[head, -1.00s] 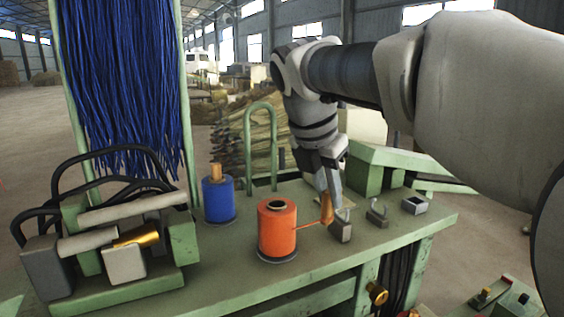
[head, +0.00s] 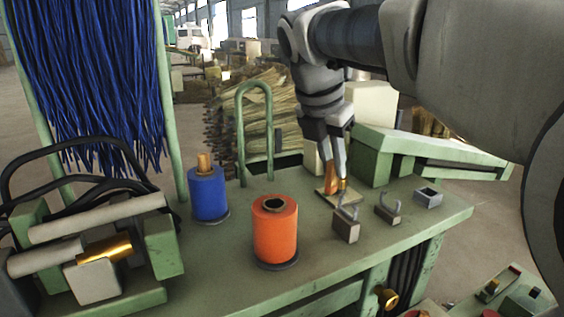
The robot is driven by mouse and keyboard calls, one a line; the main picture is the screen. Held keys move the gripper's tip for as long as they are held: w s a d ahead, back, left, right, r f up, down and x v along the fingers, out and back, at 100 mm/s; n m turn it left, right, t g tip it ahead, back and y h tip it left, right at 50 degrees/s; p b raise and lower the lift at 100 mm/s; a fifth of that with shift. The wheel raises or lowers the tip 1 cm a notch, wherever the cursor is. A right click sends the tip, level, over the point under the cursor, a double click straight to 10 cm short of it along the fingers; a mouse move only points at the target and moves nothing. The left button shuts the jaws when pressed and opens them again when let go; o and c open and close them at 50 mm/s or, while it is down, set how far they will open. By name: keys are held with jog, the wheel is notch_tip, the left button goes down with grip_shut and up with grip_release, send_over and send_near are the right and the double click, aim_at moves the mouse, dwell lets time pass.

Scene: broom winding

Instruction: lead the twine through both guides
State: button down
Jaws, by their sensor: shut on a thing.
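My gripper (head: 336,187) points down over the bench, just behind the first guide, and is shut on the end of the orange twine (head: 330,178). The fingers partly hide what they hold. The orange spool (head: 274,232) stands upright to the left and nearer. I cannot make out the twine's run between spool and gripper. The first guide (head: 346,228) is a small block with a grey open hook. The second guide (head: 388,212), much like it, stands to its right. I cannot see twine in either hook.
A blue spool (head: 208,194) stands left on the green bench (head: 225,268). A small square holder (head: 428,198) lies right of the guides. A tan pad (head: 327,197) lies under my gripper. A green hoop (head: 240,130) rises behind. A clamp machine (head: 90,245) fills the left.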

jog(key=w+d, duration=0.3)
jog(key=d, duration=0.7)
jog(key=shift+d+b, duration=0.4)
jog(key=shift+w, duration=0.1)
jog(key=shift+f, duration=0.15)
jog(key=shift+f, duration=0.95)
dwell(0.3)
jog(key=w+d+p, duration=0.5)
jog(key=d+p, duration=0.2)
jog(key=d, duration=0.4)
jog(key=shift+w, duration=0.15)
dwell(0.4)
